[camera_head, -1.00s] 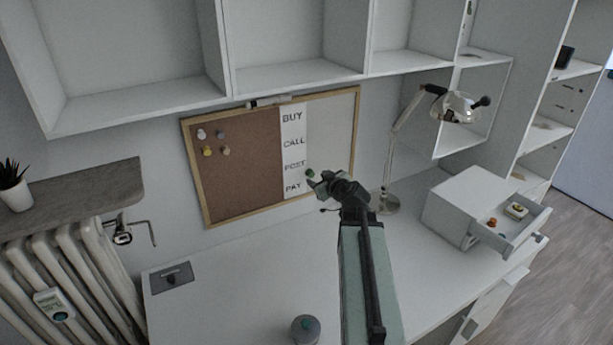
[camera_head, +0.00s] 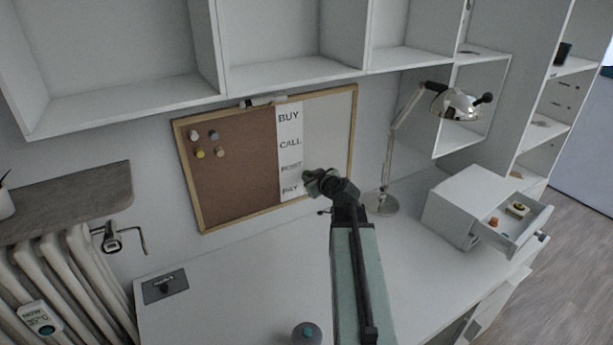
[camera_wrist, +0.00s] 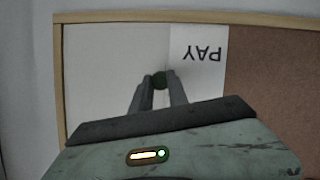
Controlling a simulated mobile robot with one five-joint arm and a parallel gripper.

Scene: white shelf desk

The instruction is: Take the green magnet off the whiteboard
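The green magnet (camera_wrist: 159,79) is on the white part of the whiteboard (camera_wrist: 105,60), close beside the strip with the word PAY. In the head view the magnet (camera_head: 308,174) shows at the tip of my gripper (camera_head: 318,183), partly covered by it. In the wrist view my gripper (camera_wrist: 160,82) has one finger on each side of the magnet, with board visible between the fingers lower down. The fingers are apart; I cannot tell whether they touch the magnet.
The cork half (camera_head: 235,180) of the board holds several other pins. A desk lamp (camera_head: 390,160) stands to the right of the board. An open drawer (camera_head: 515,228) with small items is farther right. A shelf (camera_head: 290,78) hangs above. The desk (camera_head: 240,275) is mostly clear.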

